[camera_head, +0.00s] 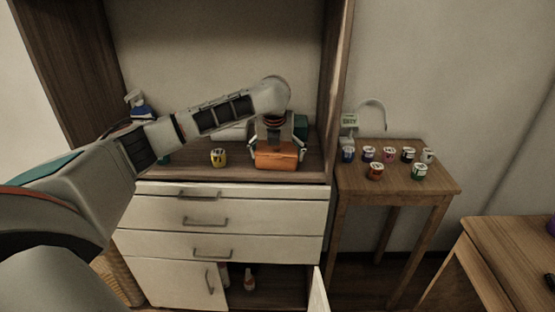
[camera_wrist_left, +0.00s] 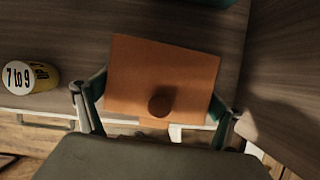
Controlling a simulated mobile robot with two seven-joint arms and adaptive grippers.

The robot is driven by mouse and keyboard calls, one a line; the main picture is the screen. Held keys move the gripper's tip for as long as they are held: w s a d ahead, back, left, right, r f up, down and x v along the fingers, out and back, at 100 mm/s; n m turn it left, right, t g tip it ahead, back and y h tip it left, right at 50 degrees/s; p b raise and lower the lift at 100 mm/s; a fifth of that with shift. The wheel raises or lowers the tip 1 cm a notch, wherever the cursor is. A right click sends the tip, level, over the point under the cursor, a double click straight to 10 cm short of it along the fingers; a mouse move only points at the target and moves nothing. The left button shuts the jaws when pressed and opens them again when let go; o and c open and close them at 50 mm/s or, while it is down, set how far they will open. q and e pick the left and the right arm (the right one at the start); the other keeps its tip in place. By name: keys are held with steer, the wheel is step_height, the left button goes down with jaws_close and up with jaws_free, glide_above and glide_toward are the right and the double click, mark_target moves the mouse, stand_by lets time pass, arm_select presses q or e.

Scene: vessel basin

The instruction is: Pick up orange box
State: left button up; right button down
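The orange box (camera_head: 277,156) sits on the wooden top of the cabinet, near its front edge. It has a round dark knob-like spot (camera_wrist_left: 160,104) on the face toward the left wrist camera. My left gripper (camera_head: 277,147) is above the box, with its fingers spread wide, one on each side of it. In the left wrist view the fingers (camera_wrist_left: 157,98) flank the box, which looks slightly turned between them; whether they touch it is hard to tell. My right gripper is not in view.
Several small jars (camera_head: 389,155) stand on a side table (camera_head: 440,184). A lower cabinet door (camera_head: 318,290) is open.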

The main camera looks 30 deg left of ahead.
arm_select(q)
steer(key=c, duration=0.4)
steer(key=shift+c, duration=0.2)
